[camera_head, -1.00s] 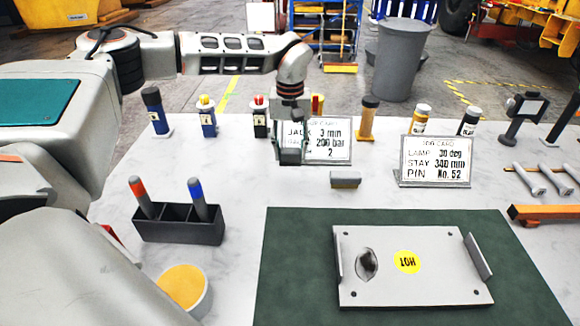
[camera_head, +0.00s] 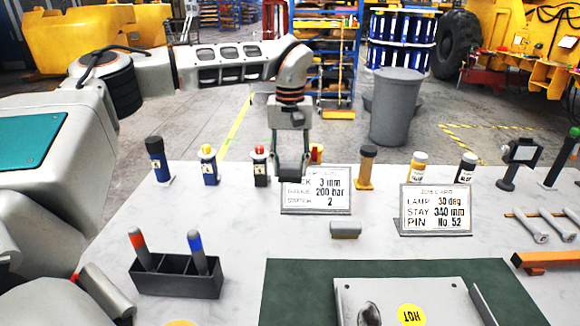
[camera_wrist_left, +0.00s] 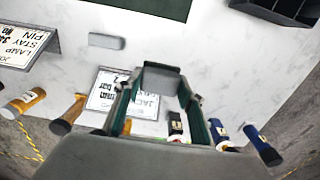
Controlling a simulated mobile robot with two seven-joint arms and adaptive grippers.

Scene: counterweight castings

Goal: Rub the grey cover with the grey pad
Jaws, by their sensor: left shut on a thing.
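The grey cover (camera_head: 440,297) is a flat plate on a dark green mat, cut off by the bottom edge of the head view. It bears a yellow HOT sticker (camera_head: 411,314) and a dark smudged patch (camera_head: 369,314). The pad is partly hidden by the fingers in the head view. My right gripper is not in view.
A small grey-tan block (camera_head: 345,230) lies in front of two cards, the left one (camera_head: 316,190) close to my gripper. Several bottles line the back edge. A dark holder (camera_head: 178,277) with two markers stands at left. The green mat (camera_head: 290,290) is bare left of the cover.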

